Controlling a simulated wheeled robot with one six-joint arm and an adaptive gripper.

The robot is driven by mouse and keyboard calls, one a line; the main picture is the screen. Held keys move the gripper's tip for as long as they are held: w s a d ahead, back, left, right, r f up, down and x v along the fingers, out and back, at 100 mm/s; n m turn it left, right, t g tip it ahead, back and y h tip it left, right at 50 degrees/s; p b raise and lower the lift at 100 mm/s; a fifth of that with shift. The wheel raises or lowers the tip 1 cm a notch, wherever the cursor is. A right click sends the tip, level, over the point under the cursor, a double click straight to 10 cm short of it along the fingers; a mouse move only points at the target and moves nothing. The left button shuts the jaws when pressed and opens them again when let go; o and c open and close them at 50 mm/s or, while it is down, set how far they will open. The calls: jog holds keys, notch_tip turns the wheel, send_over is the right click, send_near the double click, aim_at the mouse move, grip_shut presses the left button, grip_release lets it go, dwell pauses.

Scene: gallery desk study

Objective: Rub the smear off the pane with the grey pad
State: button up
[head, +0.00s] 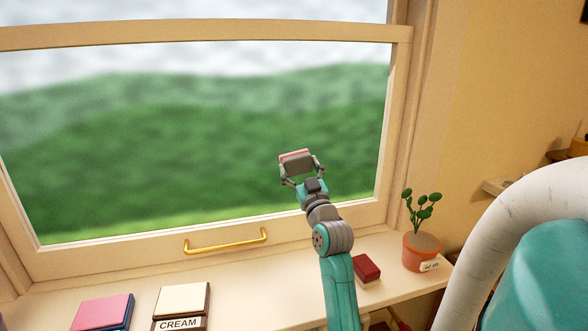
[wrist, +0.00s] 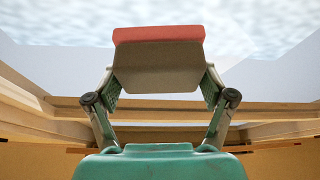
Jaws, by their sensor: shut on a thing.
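My gripper (head: 301,172) is raised in front of the window pane (head: 150,140), toward its right part. It is shut on a pad with a grey body and a red layer along its far edge (head: 297,163). In the wrist view the pad (wrist: 158,68) sits level between the fingertips (wrist: 158,88), red layer uppermost. I cannot tell whether the pad touches the glass. I make out no clear smear on the pane; the pad and arm hide part of it.
A red block (head: 367,268) and a potted plant (head: 421,248) stand on the sill right of my arm. A pink-topped block (head: 101,311) and a cream-topped one (head: 182,300) lie at lower left. A brass handle (head: 225,241) juts from the lower window frame.

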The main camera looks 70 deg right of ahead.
aim_at(312, 166)
jog(key=shift+s+d, duration=1.2)
jog(key=shift+s, duration=0.25)
jog(key=shift+w, duration=0.15)
jog(key=shift+w+a, duration=1.85)
jog(key=shift+w, duration=0.2)
jog(key=shift+w+a, duration=1.8)
jog(key=shift+w, duration=0.2)
jog(key=shift+s, duration=0.1)
jog(key=shift+s+a, duration=0.95)
jog(key=shift+a, duration=0.2)
jog(key=shift+s+a, duration=0.9)
jog(key=shift+a, duration=0.2)
jog(key=shift+s+a, duration=0.1)
jog(key=shift+s+a, duration=0.9)
jog(key=shift+a, duration=0.15)
